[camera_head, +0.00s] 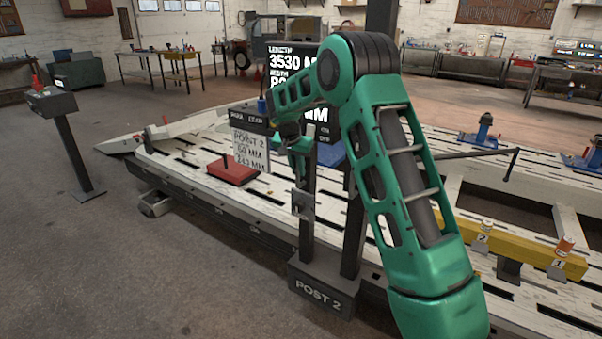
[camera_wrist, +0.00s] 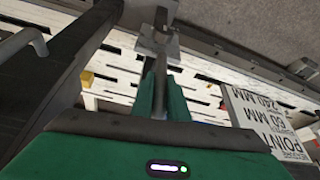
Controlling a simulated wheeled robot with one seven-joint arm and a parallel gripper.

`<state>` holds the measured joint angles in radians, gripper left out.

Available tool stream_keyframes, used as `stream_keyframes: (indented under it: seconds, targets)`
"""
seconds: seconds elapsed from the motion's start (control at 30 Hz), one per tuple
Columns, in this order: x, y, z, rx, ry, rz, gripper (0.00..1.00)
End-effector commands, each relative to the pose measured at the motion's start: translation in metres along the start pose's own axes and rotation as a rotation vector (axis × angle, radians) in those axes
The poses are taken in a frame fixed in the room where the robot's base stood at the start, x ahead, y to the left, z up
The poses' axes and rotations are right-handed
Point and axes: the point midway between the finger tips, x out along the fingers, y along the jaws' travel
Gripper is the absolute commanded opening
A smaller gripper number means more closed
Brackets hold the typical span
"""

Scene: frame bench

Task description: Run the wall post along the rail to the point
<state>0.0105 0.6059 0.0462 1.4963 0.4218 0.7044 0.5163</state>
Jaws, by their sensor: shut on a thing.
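A dark stand (camera_head: 322,290) marked POST 2 has two uprights in front of the long bench (camera_head: 190,150). My green gripper (camera_head: 299,150) is at the upper part of its left upright. In the wrist view my gripper (camera_wrist: 160,95) is shut on a grey bar (camera_wrist: 160,112) that runs between the fingers to a light metal bracket (camera_wrist: 158,42). A metal bracket also shows on the upright below my gripper in the head view (camera_head: 303,203). A white card (camera_head: 250,152) with measures hangs left of my gripper; a card also shows in the wrist view (camera_wrist: 262,122).
A red block (camera_head: 232,171) lies on the slotted bench top. A yellow beam (camera_head: 520,252) with numbered tags is at right. A dark screen (camera_head: 290,75) stands behind my arm. A pedestal (camera_head: 65,135) is at far left, with open floor between it and the bench.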

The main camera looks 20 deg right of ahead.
Motion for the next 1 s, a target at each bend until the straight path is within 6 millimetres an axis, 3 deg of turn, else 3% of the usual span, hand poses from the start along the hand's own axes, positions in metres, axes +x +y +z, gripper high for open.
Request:
stream_keyframes:
  seconds: [0.47,0.5,0.57,0.87,1.0]
  targets:
    - [0.0013,0.001,0.0015,-0.001,-0.012,0.001,0.0]
    - [0.0014,0.0013,0.0013,-0.001,-0.012,0.001,0.19]
    - [0.0016,0.0019,0.0007,0.0,-0.011,0.001,0.33]
    - [0.0022,0.007,-0.0037,0.009,-0.007,0.006,0.33]
    - [-0.007,0.0071,-0.0046,0.01,-0.005,0.006,0.33]
